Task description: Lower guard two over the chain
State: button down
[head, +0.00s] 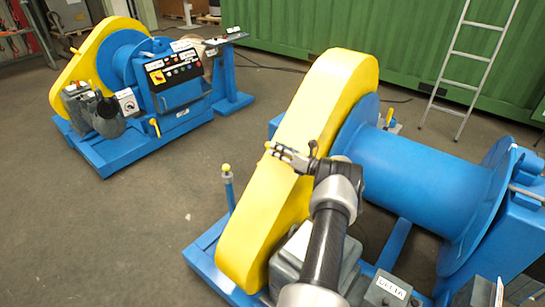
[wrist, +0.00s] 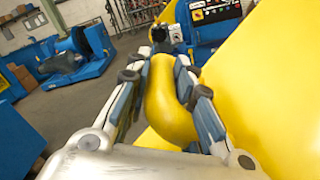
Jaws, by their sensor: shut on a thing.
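A large yellow guard (head: 300,170) stands at the side of the near blue winch, in the middle of the head view; I take it as guard two. It also fills the right of the wrist view (wrist: 275,90). My gripper (head: 272,150) is at the guard's left edge, and its two fingers (wrist: 160,70) are closed around a rounded yellow handle (wrist: 168,105) that sticks out from the guard. The chain is hidden, and I cannot tell how far the guard's lower edge is from its seat.
A second blue winch (head: 125,65) with its own yellow guard (head: 75,65) and a control panel (head: 175,68) stands at the far left. A blue post with a yellow top (head: 227,185) rises left of the near guard. A ladder (head: 465,65) leans at a green container (head: 410,40). Floor between the winches is clear.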

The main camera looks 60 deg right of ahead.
jog(key=shift+f, duration=0.1)
jog(key=c, duration=1.6)
grip_release()
jog(key=shift+o, duration=1.2)
jog(key=shift+s, duration=0.4)
jog(key=s+a, duration=0.1)
jog(key=s, duration=1)
jog(key=shift+s+a, duration=0.1)
jog(key=shift+c, duration=0.3)
